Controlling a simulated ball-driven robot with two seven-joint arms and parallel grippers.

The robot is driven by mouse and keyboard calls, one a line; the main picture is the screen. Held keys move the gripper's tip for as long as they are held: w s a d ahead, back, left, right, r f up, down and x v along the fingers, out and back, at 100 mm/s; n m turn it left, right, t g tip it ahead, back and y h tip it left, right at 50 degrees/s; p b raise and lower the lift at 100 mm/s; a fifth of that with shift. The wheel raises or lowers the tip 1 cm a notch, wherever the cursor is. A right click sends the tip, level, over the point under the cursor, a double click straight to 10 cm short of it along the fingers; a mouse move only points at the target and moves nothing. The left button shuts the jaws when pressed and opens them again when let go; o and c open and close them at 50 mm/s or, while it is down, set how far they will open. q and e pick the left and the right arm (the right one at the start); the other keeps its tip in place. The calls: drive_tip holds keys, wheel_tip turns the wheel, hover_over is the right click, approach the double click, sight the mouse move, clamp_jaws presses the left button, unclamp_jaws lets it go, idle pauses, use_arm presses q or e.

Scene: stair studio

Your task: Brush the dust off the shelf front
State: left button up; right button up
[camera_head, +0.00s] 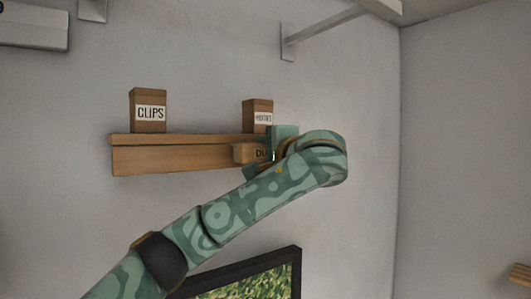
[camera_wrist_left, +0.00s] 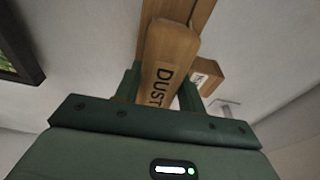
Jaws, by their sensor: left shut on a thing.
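The wooden shelf (camera_head: 165,160) is fixed to the wall, its front face toward me. My left gripper (camera_head: 263,153) is at the right part of the shelf front. It is shut on a wooden brush (camera_head: 243,153) lettered "DU…", which reads "DUST" in the left wrist view (camera_wrist_left: 170,50). The brush lies across the front of the shelf; I cannot tell whether it touches. Bristles and any dust do not show clearly. The shelf's right end is hidden behind my gripper and arm. The shelf also shows beyond the brush in the left wrist view (camera_wrist_left: 190,10).
A box marked "CLIPS" (camera_head: 148,112) stands on the shelf's left part. A second labelled box (camera_head: 258,113) stands near my gripper. A framed picture (camera_head: 250,283) is below. A bracket (camera_head: 288,42) is above right. The shelf front left of the brush is clear.

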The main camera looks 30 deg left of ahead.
use_arm(q)
drive_tip(key=shift+w+a+p, duration=0.25)
drive_tip(key=shift+a+p, duration=0.05)
drive_tip(key=shift+a, duration=0.3)
